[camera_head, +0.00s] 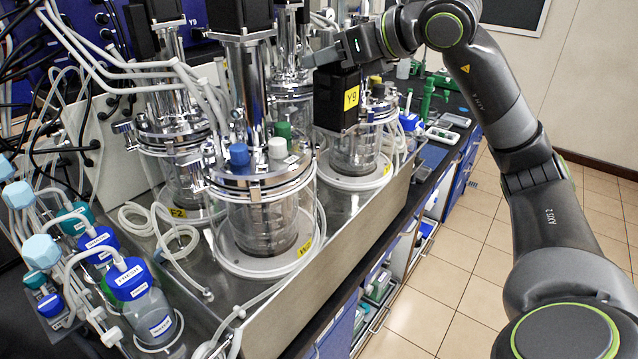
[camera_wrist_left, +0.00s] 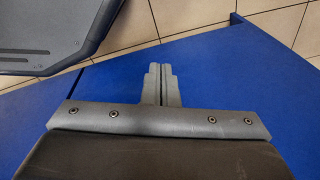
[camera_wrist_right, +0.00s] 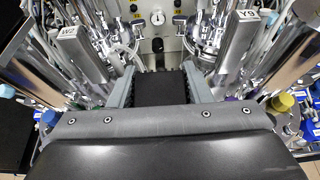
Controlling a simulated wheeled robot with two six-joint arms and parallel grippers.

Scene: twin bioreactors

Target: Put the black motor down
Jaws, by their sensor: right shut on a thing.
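The black motor (camera_head: 328,104) with a yellow Y9 label hangs upright below my right gripper (camera_head: 345,48) in the head view. It stands in front of or over the right rear glass vessel (camera_head: 352,158); I cannot tell whether it touches it. In the right wrist view the motor's black top (camera_wrist_right: 160,87) sits between the two fingers of my right gripper (camera_wrist_right: 160,92), which is shut on it. My left gripper (camera_wrist_left: 160,84) shows only in the left wrist view, its fingers together and empty, above a blue surface.
Other glass vessels with metal lids, such as the front one (camera_head: 262,215), stand close by on the steel tray (camera_head: 290,318), with black motors above. Hoses and blue-capped bottles (camera_head: 148,300) crowd the left. Green-handled tools (camera_head: 427,98) lie on the bench at right. The tiled floor is clear.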

